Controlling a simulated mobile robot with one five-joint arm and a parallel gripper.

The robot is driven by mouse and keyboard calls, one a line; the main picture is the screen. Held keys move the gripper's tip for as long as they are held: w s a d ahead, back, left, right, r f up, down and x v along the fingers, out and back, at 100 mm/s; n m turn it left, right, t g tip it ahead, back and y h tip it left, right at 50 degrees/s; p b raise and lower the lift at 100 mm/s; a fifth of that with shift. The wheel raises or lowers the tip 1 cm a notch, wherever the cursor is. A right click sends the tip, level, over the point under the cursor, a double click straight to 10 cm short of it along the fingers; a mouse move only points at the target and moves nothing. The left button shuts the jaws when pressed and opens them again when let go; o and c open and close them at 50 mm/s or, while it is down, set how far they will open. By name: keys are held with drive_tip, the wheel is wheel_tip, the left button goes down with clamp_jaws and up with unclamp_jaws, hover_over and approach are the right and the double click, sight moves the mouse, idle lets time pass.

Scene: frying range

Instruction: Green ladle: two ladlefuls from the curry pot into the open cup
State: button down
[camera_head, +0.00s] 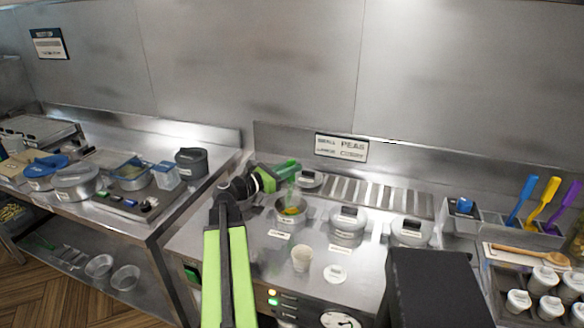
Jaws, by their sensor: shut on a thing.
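My gripper (266,179) is shut on the green ladle (287,170) above an open pot (280,217) on the steel counter. The ladle's lower part points down toward the pot; I cannot tell whether its bowl is in the contents or just above. The open cup (301,259) stands upright in front of the pot, slightly right. Its inside is too small to judge. A white lid (335,274) lies on the counter right of the cup.
Two lidded pots (347,227) (410,233) stand to the right. Another lid (309,179) lies behind the open pot. A dark box-shaped object (431,290) blocks the front right. Blue, yellow and purple utensils (543,203) stand at far right above several lidded cups (544,280).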

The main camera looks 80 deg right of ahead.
wheel_tip(320, 180, up, 10)
drive_tip(key=p, duration=0.8)
drive_tip(key=shift+f+p, duration=0.15)
drive_tip(key=shift+p, duration=0.25)
drive_tip(key=shift+f, duration=0.15)
